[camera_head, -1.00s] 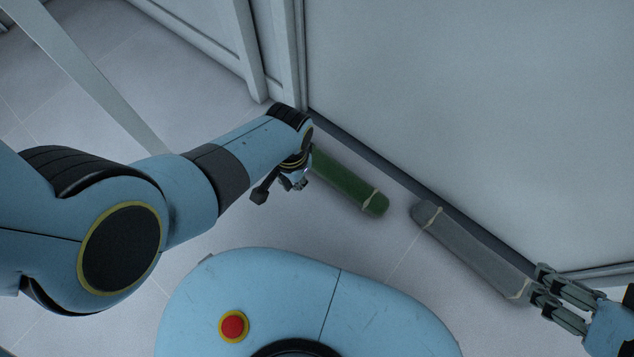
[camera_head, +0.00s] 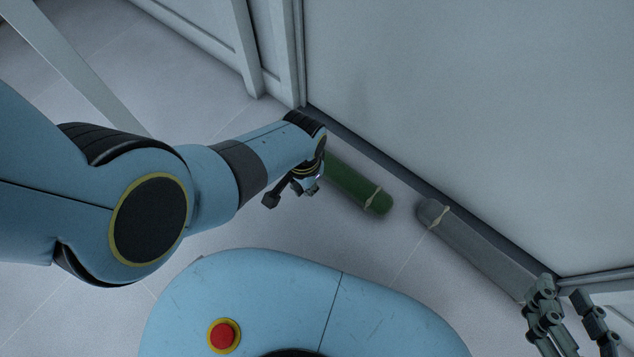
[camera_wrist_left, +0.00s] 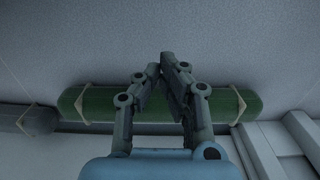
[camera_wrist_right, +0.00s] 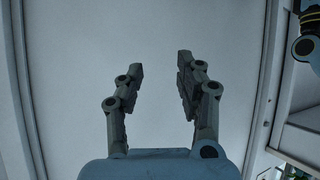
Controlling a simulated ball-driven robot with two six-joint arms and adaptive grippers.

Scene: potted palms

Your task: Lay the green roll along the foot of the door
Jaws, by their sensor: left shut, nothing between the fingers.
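The green roll (camera_head: 352,184) lies on the floor near the foot of the door (camera_head: 470,110), about parallel to the dark strip there, with a narrow band of floor between. A pale tie shows near its end. My left gripper (camera_head: 307,188) is shut and empty beside the roll's far left end, and its arm hides that end. In the left wrist view the shut fingers (camera_wrist_left: 160,64) cross in front of the green roll (camera_wrist_left: 95,103), which shows both tied ends. My right gripper (camera_head: 562,288) is open and empty by the grey roll's near end; its spread fingers (camera_wrist_right: 160,60) face a pale panel.
A grey roll (camera_head: 478,250) lies along the door foot to the right of the green one, with a gap between their ends. A white frame (camera_head: 285,55) stands at the door's left edge. Tiled floor (camera_head: 200,95) is free at the left.

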